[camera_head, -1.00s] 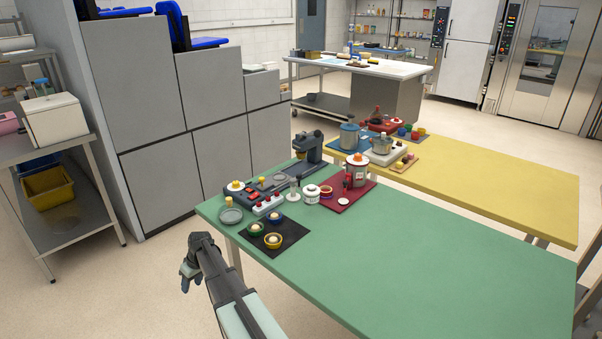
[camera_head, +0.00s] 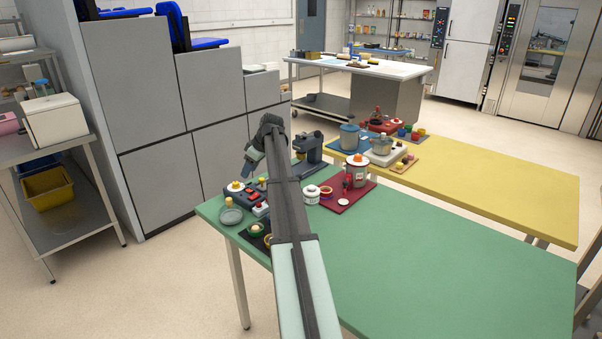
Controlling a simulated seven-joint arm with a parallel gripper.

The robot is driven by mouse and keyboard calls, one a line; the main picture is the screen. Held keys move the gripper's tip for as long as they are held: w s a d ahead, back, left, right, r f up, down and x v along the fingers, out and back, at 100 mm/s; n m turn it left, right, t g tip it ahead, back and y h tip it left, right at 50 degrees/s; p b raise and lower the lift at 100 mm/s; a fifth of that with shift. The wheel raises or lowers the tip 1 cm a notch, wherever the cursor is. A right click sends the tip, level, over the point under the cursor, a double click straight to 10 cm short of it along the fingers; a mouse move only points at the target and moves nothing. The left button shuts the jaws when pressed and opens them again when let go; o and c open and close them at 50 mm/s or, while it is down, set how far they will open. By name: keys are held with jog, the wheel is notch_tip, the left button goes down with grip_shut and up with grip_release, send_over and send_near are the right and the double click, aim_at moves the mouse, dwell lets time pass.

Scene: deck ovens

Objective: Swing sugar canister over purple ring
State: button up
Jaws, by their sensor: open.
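A grey canister (camera_head: 356,174) with a white lid and orange knob stands on a dark red board on the green table; I take it for the sugar canister. A red post (camera_head: 347,182) stands in front of it. A small round piece (camera_head: 326,191) with an orange-red top sits left of the post; at this size I cannot tell whether it is the purple ring. My gripper (camera_head: 249,160) is open and empty at the far end of my arm, well left of the canister. It hangs over the table's back left corner, its fingertips hard to make out.
A white jar (camera_head: 311,195) stands left of the board. A dark grey machine (camera_head: 309,148) stands at the back edge, close to my gripper. A red-buttoned panel and small bowls are partly hidden by my arm. The green table's (camera_head: 450,275) right part is clear.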

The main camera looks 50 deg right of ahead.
jog(key=s+d+r, duration=0.7)
jog(key=s+d, duration=0.3)
jog(key=n+g, duration=0.1)
send_near(299, 175)
jog(key=x, duration=0.8)
jog(key=shift+f, duration=0.1)
jog(key=shift+c, duration=0.3)
grip_shut()
